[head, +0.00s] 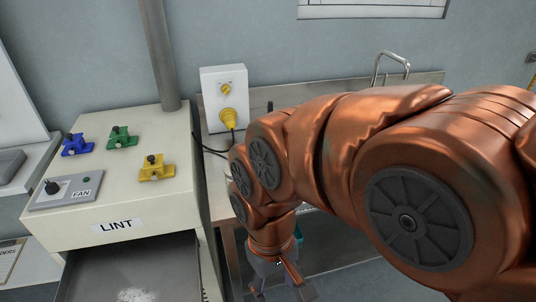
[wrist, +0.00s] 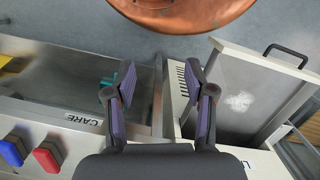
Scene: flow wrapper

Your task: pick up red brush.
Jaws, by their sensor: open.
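My gripper (wrist: 160,84) is open and empty in the wrist view, its two purple-padded fingers spread above the gap between a tray marked CARE and the lint cabinet. In the head view my gripper (head: 281,286) is low at the bottom edge, right of the cabinet, partly cut off. I cannot make out a red brush for sure. A small red block (wrist: 47,155) lies at the lower left of the wrist view, well apart from the fingers; I cannot tell if it is a brush. No red brush shows in the head view.
The LINT cabinet (head: 122,180) has its drawer (head: 90,270) open with white lint inside. Blue (head: 76,145), green (head: 122,138) and yellow (head: 152,168) pieces sit on top. A teal thing (wrist: 107,84) is beside the left finger. A steel bench (head: 428,80) stands behind my arm.

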